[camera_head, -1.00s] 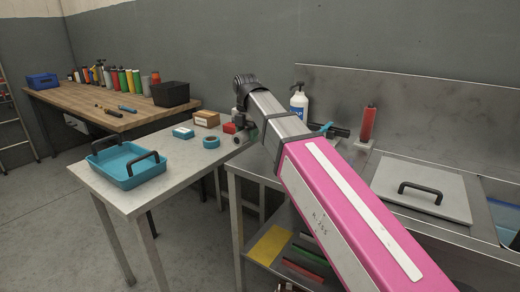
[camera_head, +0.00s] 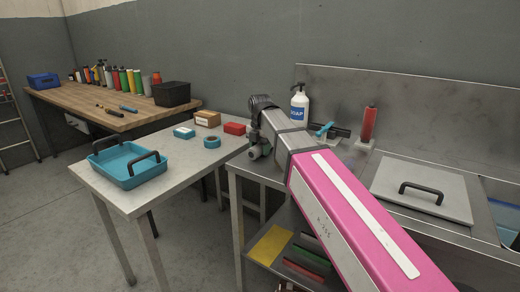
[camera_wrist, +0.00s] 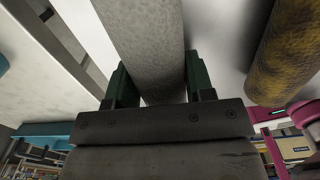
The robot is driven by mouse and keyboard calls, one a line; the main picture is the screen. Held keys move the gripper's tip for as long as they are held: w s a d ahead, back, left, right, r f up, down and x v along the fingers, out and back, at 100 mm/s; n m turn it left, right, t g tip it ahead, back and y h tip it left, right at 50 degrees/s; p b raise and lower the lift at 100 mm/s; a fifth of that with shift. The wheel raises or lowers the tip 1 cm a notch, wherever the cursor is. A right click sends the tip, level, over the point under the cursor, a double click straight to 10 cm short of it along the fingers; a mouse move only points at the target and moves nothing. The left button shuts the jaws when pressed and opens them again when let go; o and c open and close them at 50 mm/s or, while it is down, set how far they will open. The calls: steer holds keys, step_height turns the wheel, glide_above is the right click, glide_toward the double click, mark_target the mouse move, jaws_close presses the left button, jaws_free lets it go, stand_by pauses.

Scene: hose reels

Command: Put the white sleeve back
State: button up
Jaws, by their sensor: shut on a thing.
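In the wrist view my gripper (camera_wrist: 160,78) has its dark green fingers closed on either side of a pale, speckled cylinder, which looks like the white sleeve (camera_wrist: 148,35). The sleeve runs out past the fingers and off the top of the picture. In the head view my gripper (camera_head: 260,148) is at the left end of the metal sink bench, and my pink arm link hides part of that area. The sleeve cannot be clearly made out there.
A mottled yellow cylinder (camera_wrist: 290,55) is close on the right in the wrist view. A soap bottle (camera_head: 299,105), a red cylinder on a stand (camera_head: 368,124) and a lid with a handle (camera_head: 421,189) are on the bench. A blue tray (camera_head: 127,166) is on the left table.

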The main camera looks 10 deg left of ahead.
mark_target(260, 144)
steer(key=o, duration=0.9)
steer(key=shift+f, duration=0.1)
steer(key=shift+o, duration=0.2)
step_height(260, 144, up, 12)
